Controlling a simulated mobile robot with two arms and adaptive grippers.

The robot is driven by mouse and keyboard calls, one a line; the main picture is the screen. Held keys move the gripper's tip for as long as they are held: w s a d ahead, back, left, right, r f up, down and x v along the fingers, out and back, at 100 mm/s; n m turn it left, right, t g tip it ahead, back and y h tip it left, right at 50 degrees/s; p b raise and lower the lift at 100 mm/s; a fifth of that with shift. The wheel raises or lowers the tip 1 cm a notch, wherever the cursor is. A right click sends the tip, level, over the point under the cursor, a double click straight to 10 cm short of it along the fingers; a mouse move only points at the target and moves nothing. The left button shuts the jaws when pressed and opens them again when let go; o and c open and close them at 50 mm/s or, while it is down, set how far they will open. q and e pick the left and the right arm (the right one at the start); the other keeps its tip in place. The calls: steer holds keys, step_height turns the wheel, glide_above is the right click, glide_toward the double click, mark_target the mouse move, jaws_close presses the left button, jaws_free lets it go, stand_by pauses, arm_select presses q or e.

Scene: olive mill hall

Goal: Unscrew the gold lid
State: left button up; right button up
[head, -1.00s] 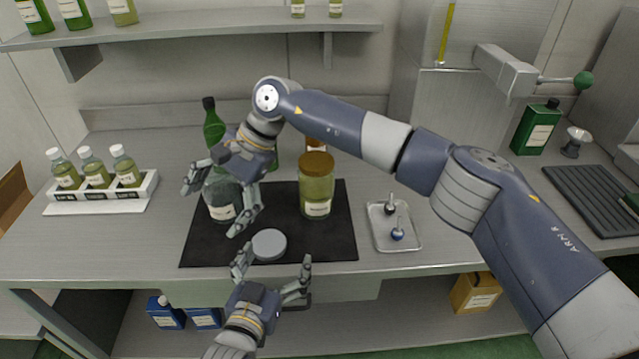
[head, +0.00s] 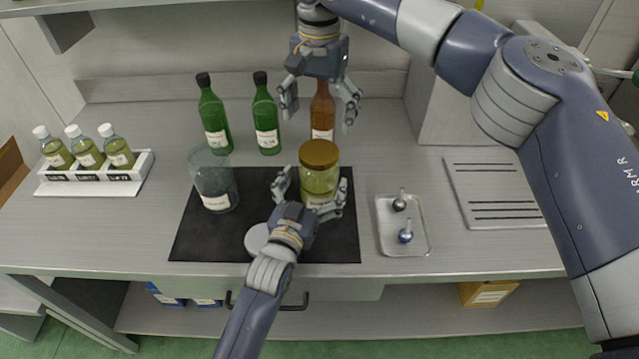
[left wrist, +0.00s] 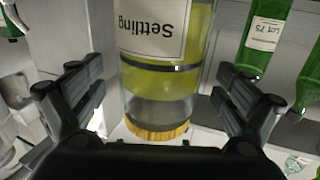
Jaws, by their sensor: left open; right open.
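The gold lid (head: 319,152) sits on a glass jar (head: 318,181) of yellow-green liquid, upright on the black mat (head: 200,240). In the left wrist view the jar (left wrist: 160,92) looks upside down, with the lid (left wrist: 157,132) at the bottom. My left gripper (head: 310,194) is open, with its fingers on either side of the jar below the lid; the left wrist view shows its fingers (left wrist: 155,92) apart, with gaps beside the glass. My right gripper (head: 320,103) is open and empty, above and behind the lid, in front of a brown bottle (head: 322,120).
Green bottles (head: 214,125) stand behind. A tray (head: 388,240) with two stoppers is at right, a rack (head: 143,170) of bottles at left.

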arm_select(q)
steer(key=shift+w+d, duration=0.25)
steer(key=shift+w, duration=0.45)
steer(key=shift+w+d+r, duration=0.1)
steer(key=shift+w+d, duration=0.05)
steer(key=shift+w, duration=0.45)
arm_select(e)
steer(key=shift+s+a+r, duration=0.1)
steer(key=shift+s+a, duration=0.05)
steer(key=shift+s, duration=0.05)
arm_select(q)
steer(key=shift+w, duration=0.1)
arm_select(e)
steer(key=shift+w, duration=0.1)
